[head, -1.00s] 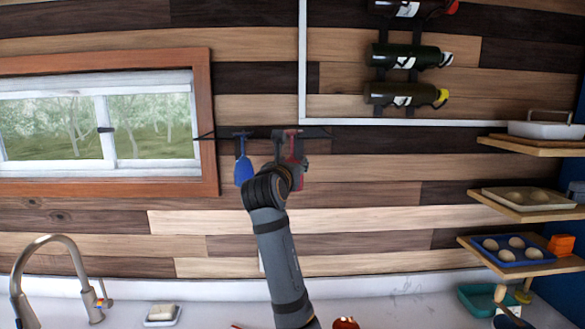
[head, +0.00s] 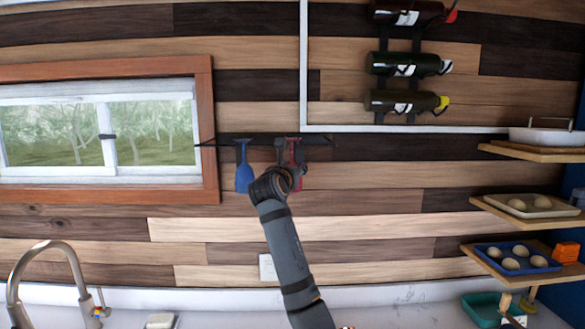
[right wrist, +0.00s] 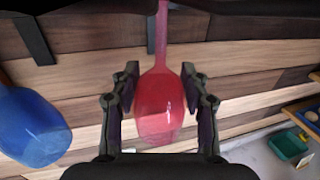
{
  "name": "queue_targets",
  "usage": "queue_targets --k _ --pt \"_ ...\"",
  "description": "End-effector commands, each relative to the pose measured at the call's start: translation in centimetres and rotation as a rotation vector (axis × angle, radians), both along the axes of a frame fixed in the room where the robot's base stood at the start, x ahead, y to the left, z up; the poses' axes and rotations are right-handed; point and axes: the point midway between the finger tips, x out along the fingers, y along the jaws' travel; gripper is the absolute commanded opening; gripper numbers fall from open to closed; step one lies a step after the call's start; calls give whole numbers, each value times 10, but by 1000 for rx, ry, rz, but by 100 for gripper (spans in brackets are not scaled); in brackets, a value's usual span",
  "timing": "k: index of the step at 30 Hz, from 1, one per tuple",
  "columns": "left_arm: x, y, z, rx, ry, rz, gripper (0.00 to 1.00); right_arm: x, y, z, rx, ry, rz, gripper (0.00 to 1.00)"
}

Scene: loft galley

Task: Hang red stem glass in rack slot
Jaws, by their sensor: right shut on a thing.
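The red stem glass (right wrist: 158,105) hangs upside down between the fingers of my right gripper (right wrist: 160,95), bowl low and stem up. In the head view the red glass (head: 298,152) shows beside the gripper (head: 288,160), partly hidden by it. The dark rack (head: 262,139) is a thin bar on the wall. In the wrist view the stem reaches up to the dark rack (right wrist: 90,8); its foot is hidden, so I cannot tell whether it sits in a slot. My left gripper is not in view.
A blue glass (head: 244,176) hangs upside down from the rack, left of my gripper; it also shows in the wrist view (right wrist: 35,128). A window (head: 105,130) is at left, a bottle holder (head: 398,58) above right, and shelves (head: 520,205) at far right.

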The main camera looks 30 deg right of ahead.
Motion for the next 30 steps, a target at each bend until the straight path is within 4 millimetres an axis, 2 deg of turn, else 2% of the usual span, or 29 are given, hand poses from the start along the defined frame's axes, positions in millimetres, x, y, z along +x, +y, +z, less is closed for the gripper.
queue_targets --k 13,14,18,19,30 --pt "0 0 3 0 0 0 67 3 -2 -3 -1 -1 0 10" --pt "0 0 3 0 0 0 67 3 -2 -3 -1 -1 0 50" --pt "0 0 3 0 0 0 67 3 -2 -3 -1 -1 0 69" --pt "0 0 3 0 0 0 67 3 -2 -3 -1 -1 0 72" --pt "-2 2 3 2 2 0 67 0 3 -3 0 -1 2 72"
